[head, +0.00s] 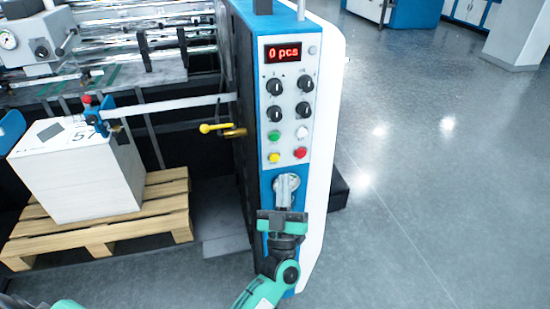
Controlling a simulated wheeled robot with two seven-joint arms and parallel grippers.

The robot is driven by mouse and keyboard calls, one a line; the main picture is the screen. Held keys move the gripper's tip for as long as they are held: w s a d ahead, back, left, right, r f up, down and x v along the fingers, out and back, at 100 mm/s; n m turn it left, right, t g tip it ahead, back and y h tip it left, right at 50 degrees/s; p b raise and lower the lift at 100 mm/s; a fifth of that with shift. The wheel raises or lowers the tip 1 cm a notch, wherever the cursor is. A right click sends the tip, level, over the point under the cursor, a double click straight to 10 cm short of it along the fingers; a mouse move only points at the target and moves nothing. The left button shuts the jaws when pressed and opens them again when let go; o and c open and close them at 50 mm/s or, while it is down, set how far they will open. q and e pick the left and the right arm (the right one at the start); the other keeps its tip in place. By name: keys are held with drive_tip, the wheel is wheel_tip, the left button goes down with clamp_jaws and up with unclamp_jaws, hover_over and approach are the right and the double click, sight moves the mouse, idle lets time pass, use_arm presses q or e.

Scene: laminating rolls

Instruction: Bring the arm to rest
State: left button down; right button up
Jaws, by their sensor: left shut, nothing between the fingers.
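My left gripper (284,196) is in front of the lower part of the machine's blue and white control panel (297,135). Its grey fingers are shut and empty. They overlap a round silver switch (294,182) in the picture and partly hide it; I cannot tell whether they touch it. My green left forearm comes up from the bottom edge below the gripper. My right gripper is not in view.
The panel carries a red "0 pcs" display (283,52), black knobs and coloured buttons. A yellow-handled lever (216,128) sticks out left of it. A white stack (80,180) stands on a wooden pallet (150,217). The grey floor (430,190) at right is clear.

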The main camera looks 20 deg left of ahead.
use_arm(q)
wheel_tip(320, 180, down, 25)
drive_tip(key=w+d+m+g+h, duration=0.25)
drive_tip(key=m+g+h, duration=0.25)
drive_tip(key=m+h, duration=0.35)
drive_tip(key=s+a+f+m+g+h, duration=0.1)
drive_tip(key=s+f+g, duration=0.35)
drive_tip(key=f, duration=0.65)
drive_tip(key=s+f+g+h, duration=0.1)
drive_tip(key=s+f+g, duration=0.35)
drive_tip(key=f, duration=0.75)
drive_tip(key=s+a+f+g+y, duration=0.1)
drive_tip(key=s+a+f+g, duration=0.15)
drive_tip(key=s+f, duration=0.65)
drive_tip(key=s+a+f+g+y, duration=0.1)
drive_tip(key=s+a+f+g, duration=0.15)
drive_tip(key=s+f, duration=0.7)
drive_tip(key=s+a+f+g, duration=0.2)
drive_tip(key=s, duration=0.5)
drive_tip(key=s+a+f+g, duration=0.1)
drive_tip(key=s+a, duration=0.2)
drive_tip(key=s, duration=0.5)
drive_tip(key=s+a+f+g+y, duration=0.1)
drive_tip(key=s+a+f+g, duration=0.1)
drive_tip(key=s, duration=0.5)
drive_tip(key=shift+s+a+f+g, duration=0.15)
drive_tip(key=shift+s+f+g, duration=0.1)
drive_tip(key=shift+f+g, duration=0.1)
drive_tip(key=shift+w, duration=0.1)
